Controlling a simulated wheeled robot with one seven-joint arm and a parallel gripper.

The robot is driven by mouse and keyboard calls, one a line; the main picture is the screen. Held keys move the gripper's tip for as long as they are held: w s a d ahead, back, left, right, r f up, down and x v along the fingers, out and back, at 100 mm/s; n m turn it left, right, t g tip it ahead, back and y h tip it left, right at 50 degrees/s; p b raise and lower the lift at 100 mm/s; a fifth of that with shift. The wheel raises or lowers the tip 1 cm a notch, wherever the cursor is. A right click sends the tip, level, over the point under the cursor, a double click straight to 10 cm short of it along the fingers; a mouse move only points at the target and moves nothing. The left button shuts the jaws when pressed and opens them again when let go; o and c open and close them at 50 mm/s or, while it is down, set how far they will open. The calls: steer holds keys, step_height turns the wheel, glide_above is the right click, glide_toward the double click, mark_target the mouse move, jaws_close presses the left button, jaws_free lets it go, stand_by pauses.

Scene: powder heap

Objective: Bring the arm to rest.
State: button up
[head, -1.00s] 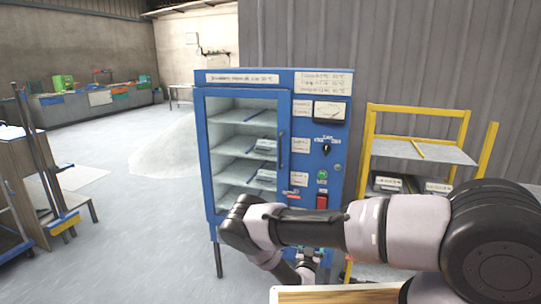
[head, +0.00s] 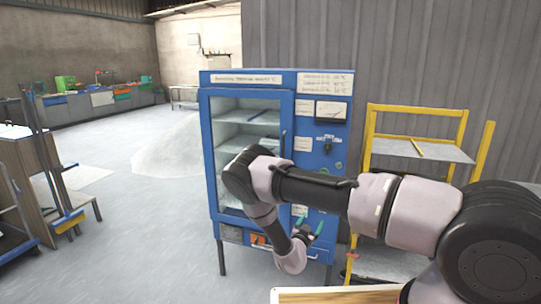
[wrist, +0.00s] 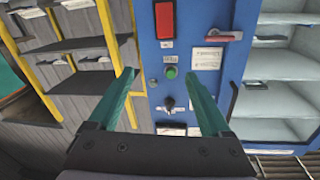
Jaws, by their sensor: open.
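My arm reaches across the lower right of the head view, in front of a blue cabinet. My gripper (head: 309,227) has green fingers and is raised in front of the cabinet's lower right part. In the wrist view my gripper (wrist: 158,76) is open, with its two fingers spread and nothing between them. The blue cabinet's control panel (wrist: 178,118) is beyond the fingers. I cannot tell the exact gap to the panel.
The blue cabinet (head: 275,77) has a glass door with shelves behind it. A yellow-framed rack (head: 418,109) stands right of it. A pale powder heap (head: 165,150) lies on the floor behind left. A wooden-topped surface (head: 335,295) is at the bottom. Floor at left centre is clear.

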steer(key=w+r+m+g+y, duration=0.2)
steer(key=r+g+y, duration=0.1)
steer(key=r, duration=1.2)
steer(key=w+r+m+g+y, duration=0.2)
steer(key=r+g+y, duration=0.1)
steer(key=r, duration=1.1)
steer(key=s+d+r+n+g+y, duration=0.1)
steer(key=s+r+y, duration=0.1)
steer(key=s+r, duration=0.45)
steer(key=s+d+r+n+y, duration=0.15)
steer(key=s+r, duration=0.25)
steer(key=r, duration=0.6)
steer(key=s+d+r+n, duration=0.1)
steer(key=s+d+r, duration=0.1)
steer(key=s, duration=0.7)
steer(key=s+d+r+n+g, duration=0.1)
steer(key=s+d+r+n, duration=0.1)
steer(key=s, duration=0.8)
steer(key=s+d+r+n+g, duration=0.1)
steer(key=s+d+r, duration=0.1)
steer(key=s, duration=0.7)
steer(key=shift+s+r, duration=0.25)
steer(key=shift+r, duration=0.55)
steer(key=shift+n, duration=0.25)
steer(key=shift+c, duration=0.3)
